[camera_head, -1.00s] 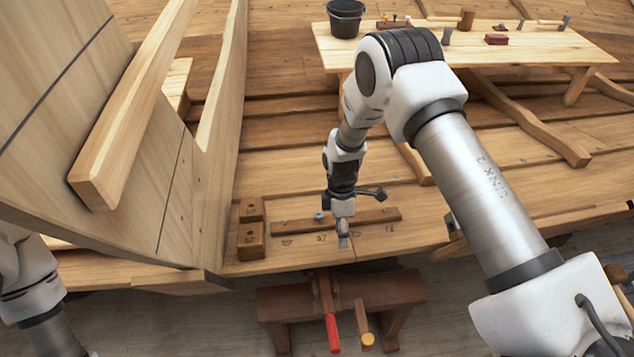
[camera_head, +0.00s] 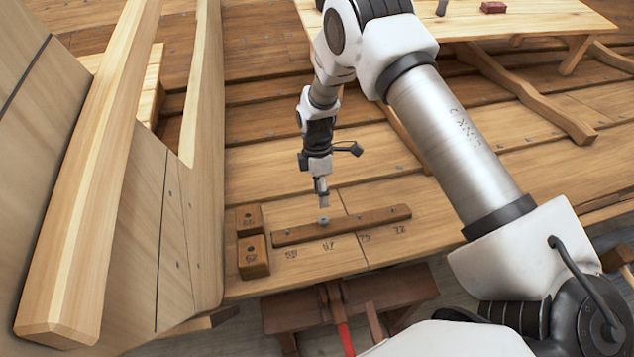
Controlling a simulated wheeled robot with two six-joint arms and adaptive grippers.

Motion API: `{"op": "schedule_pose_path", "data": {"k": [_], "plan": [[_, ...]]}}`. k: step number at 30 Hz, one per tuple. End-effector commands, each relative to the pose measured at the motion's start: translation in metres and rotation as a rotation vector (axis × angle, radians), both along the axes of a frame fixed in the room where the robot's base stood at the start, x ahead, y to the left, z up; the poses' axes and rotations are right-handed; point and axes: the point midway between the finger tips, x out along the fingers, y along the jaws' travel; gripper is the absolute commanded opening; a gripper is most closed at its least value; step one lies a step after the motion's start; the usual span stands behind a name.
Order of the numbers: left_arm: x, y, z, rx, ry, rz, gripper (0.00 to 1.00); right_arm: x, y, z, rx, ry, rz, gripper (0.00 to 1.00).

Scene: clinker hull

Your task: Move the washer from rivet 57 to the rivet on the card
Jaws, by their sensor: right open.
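A dark wooden strip (camera_head: 345,226) with small rivets lies on the hull plank, with numbers marked in front of it. A small grey piece, which looks like the washer (camera_head: 323,221), sits on the strip behind the mark 57. Its rivet is too small to make out. My right gripper (camera_head: 323,205) is open, pointing down just above and behind the washer. I cannot tell whether its fingertips touch it. No card can be made out in this view. My left gripper is out of view.
Two small numbered wooden blocks (camera_head: 253,257) stand left of the strip. A tall pale plank wall (camera_head: 206,150) rises further left. A brown trestle (camera_head: 350,301) with a red handle (camera_head: 345,338) stands in front. A pale bench (camera_head: 540,22) is at the back right.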

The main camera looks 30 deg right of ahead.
Motion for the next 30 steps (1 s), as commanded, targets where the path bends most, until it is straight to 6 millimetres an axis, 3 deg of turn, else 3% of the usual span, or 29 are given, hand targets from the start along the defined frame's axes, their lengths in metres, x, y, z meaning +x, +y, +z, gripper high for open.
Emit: {"op": "schedule_pose_path", "data": {"k": [13, 26, 27, 30], "plan": [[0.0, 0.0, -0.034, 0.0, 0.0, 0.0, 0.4, -0.018, 0.004, -0.063, 0.0, 0.002, 0.0, 0.48], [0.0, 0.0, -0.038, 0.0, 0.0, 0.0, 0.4, -0.022, 0.005, -0.073, 0.0, 0.001, 0.0, 0.48], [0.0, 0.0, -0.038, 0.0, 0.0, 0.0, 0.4, -0.022, 0.005, -0.073, 0.0, 0.001, 0.0, 0.44], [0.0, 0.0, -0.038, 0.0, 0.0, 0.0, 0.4, -0.022, 0.005, -0.073, 0.0, 0.001, 0.0, 0.09]]}}
